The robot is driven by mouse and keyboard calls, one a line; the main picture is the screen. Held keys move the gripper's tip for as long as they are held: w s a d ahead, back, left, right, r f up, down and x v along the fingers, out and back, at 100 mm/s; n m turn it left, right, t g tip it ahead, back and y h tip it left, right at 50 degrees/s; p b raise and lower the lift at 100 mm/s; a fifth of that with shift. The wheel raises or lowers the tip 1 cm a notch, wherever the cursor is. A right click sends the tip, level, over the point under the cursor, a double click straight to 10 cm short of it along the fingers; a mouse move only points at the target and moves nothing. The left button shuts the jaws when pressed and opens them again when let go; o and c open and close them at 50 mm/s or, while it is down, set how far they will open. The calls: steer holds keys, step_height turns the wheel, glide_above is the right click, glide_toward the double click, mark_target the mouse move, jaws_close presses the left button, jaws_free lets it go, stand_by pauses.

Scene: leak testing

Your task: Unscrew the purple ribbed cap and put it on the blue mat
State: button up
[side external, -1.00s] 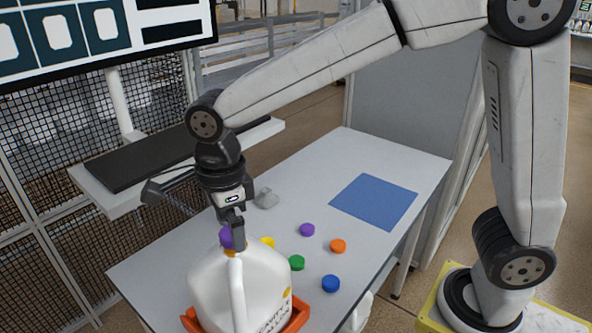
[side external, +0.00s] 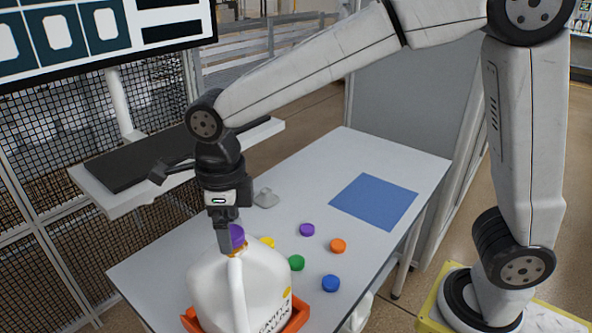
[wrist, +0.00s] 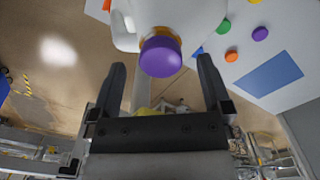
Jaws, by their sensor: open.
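A purple cap (side external: 237,236) sits on the neck of a white jug (side external: 265,280) with a handle. The cap also shows in the wrist view (wrist: 160,54), above an orange ring. My gripper (side external: 230,240) is open and points down at the jug's neck. In the wrist view its two fingers (wrist: 162,68) are spread wide, with the cap between and slightly beyond their tips; I see no finger touching it. In the side view a finger partly covers the cap's left side. The blue mat (side external: 375,202) lies bare at the table's far right.
The jug stands in an orange holder (side external: 299,316). Loose caps lie on the table between jug and mat: purple (side external: 307,230), orange (side external: 338,246), green (side external: 296,263), blue (side external: 331,283) and yellow (side external: 268,242). A small grey object (side external: 266,198) lies behind them. The table around the mat is clear.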

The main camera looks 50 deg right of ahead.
steer(key=shift+f, duration=0.15)
steer(key=shift+f, duration=1.1)
jaws_close()
steer(key=shift+f, duration=0.1)
steer(key=n, duration=0.6)
steer(key=shift+s, duration=0.1)
steer(key=n, duration=0.5)
steer(key=shift+n, duration=0.3)
